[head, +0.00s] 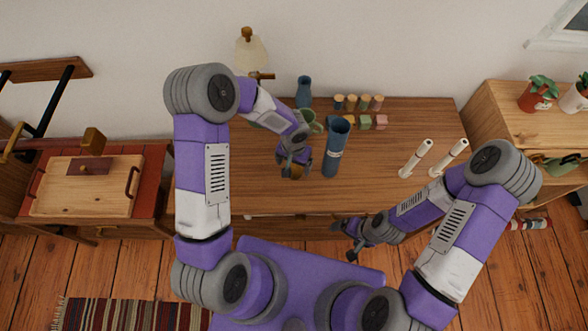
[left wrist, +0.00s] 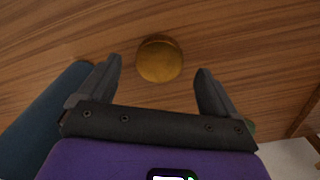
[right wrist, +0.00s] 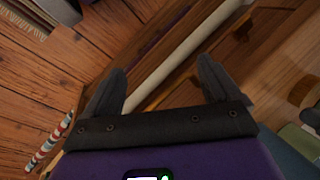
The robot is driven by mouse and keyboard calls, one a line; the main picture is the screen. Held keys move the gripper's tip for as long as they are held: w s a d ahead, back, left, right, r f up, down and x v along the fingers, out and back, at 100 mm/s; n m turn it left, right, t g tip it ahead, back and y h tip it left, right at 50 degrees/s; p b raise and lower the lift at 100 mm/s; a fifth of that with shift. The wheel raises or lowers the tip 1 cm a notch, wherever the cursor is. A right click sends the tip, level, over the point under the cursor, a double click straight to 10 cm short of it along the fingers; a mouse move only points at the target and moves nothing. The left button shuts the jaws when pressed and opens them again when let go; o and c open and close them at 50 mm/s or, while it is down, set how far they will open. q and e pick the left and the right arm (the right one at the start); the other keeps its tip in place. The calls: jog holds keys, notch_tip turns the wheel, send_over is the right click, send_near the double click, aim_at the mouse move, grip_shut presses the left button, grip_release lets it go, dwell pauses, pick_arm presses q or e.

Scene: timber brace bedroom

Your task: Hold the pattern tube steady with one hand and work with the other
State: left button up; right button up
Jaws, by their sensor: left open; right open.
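The blue pattern tube (head: 335,150) stands upright on the wooden table, with a pale label on its side and a dark open top. My left gripper (head: 293,168) is just to its left, pointing down, open and apart from the tube. A round brass piece (left wrist: 159,60) lies on the table ahead of the open left jaws, with nothing between the fingers. A blue surface (left wrist: 45,115), probably the tube, shows beside the left finger. My right gripper (head: 345,243) is open and empty near the table's front edge, below the tube; its wrist view (right wrist: 160,90) shows empty jaws.
A blue vase (head: 304,92), a lamp (head: 250,52) and several small colored blocks (head: 365,122) stand along the back. Two white candle-like rods (head: 415,158) stand at the right. The table's front right is clear. A wooden board (head: 85,187) lies on the left cabinet.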

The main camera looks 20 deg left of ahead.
aim_at(294, 169)
pick_arm(q)
notch_tip(294, 169, down, 3)
jog(key=shift+w+r, duration=0.1)
pick_arm(e)
jog(key=shift+f, duration=0.3)
pick_arm(q)
jog(key=c, duration=1.1)
notch_tip(294, 169, up, 10)
jog(key=p, duration=0.1)
jog(key=shift+p, duration=0.3)
pick_arm(e)
jog(key=shift+r, duration=0.95)
jog(key=shift+c, duration=0.4)
